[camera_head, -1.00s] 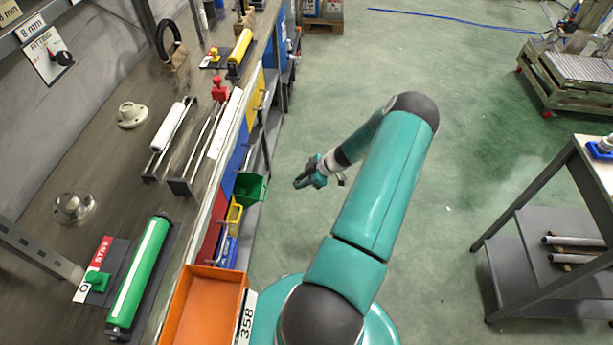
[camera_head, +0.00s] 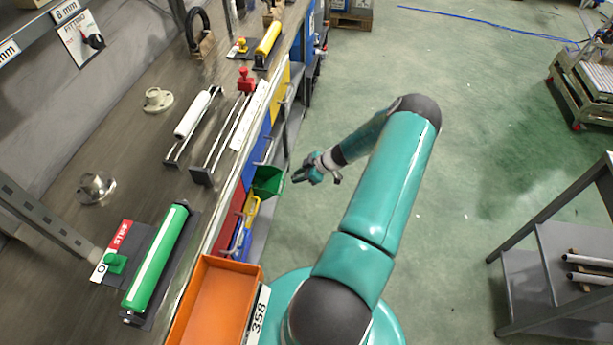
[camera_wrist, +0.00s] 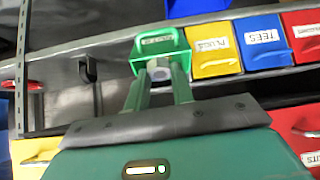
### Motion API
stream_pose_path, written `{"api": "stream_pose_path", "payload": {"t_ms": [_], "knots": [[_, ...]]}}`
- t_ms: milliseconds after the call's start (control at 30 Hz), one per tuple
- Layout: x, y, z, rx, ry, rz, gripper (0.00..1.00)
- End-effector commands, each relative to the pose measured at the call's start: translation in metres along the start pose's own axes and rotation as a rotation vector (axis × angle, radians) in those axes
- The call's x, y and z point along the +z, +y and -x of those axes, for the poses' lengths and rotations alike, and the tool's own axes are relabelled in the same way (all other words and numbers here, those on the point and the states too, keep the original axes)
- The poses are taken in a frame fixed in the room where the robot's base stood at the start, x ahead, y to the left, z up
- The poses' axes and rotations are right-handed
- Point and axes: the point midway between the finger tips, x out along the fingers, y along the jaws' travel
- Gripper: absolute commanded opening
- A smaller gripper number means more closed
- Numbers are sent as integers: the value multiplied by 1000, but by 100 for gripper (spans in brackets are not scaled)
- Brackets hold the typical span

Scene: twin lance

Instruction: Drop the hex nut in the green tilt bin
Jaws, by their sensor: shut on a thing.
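The green tilt bin (camera_head: 268,181) hangs on the side of the long bench, left of my gripper, in the head view. In the wrist view the green bin (camera_wrist: 149,44) is straight ahead, beyond my fingertips. My gripper (camera_head: 299,175) is close to the bin's open side; in the wrist view my gripper (camera_wrist: 161,88) is shut on the hex nut (camera_wrist: 158,72), a small grey piece between the fingertips. The nut appears in front of the bin's lower part. I cannot tell the exact gap. The nut is too small to make out in the head view.
A yellow bin (camera_wrist: 215,50), a blue bin (camera_wrist: 263,43) and a red bin (camera_wrist: 302,36) sit right of the green one in the wrist view. An orange tray (camera_head: 215,310) is at the bench's near edge. The floor right of my arm is clear up to a grey cart (camera_head: 560,290).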

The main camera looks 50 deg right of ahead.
Motion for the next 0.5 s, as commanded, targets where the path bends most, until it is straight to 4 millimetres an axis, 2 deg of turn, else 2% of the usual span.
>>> {"api": "stream_pose_path", "payload": {"t_ms": [500], "knots": [[-34, 3, -35, -2, 0, -1, 2]]}}
